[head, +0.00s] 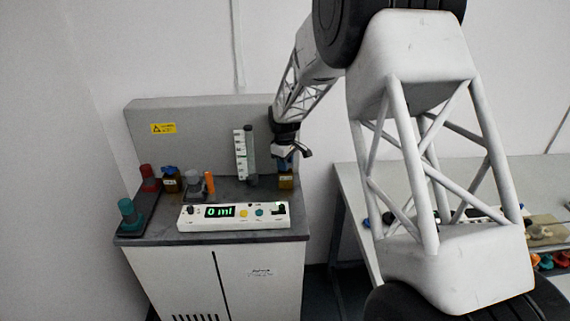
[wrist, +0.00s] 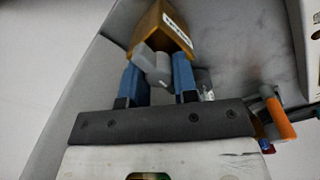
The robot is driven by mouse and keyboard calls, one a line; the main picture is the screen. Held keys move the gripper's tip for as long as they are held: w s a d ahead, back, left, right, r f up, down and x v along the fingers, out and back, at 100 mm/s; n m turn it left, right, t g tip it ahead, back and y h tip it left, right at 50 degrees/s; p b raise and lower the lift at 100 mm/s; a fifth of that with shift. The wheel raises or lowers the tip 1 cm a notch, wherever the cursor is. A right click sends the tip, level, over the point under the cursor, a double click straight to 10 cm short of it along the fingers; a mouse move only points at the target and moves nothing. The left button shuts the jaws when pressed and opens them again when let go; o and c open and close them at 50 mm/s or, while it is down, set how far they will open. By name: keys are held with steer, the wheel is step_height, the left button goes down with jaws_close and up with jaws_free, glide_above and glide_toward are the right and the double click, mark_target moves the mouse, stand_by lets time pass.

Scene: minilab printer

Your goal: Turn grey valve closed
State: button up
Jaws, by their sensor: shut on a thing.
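A brown bottle (head: 286,182) with a white label stands at the right back of the cabinet top. It also shows in the wrist view (wrist: 172,22), large, just beyond my fingertips. A grey valve (wrist: 150,64) sits at the near end of this bottle. My gripper (head: 285,165) points down over the bottle. In the wrist view, its two blue fingers (wrist: 158,76) are on either side of the grey valve and shut on it. In the head view the valve is mostly hidden by the fingers.
A white panel (head: 233,216) reading "0 ml" lies at the cabinet's front edge. A teal-topped part (head: 127,211), a red-topped part (head: 149,176), a blue-capped brown bottle (head: 172,180) and an orange piece (head: 209,182) stand left. A graduated white scale (head: 240,156) stands left of my gripper.

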steer(key=shift+n, duration=0.9)
steer(key=o, duration=0.9)
steer(key=shift+r, duration=0.1)
steer(key=shift+s+r, duration=0.1)
steer(key=shift+r, duration=3.7)
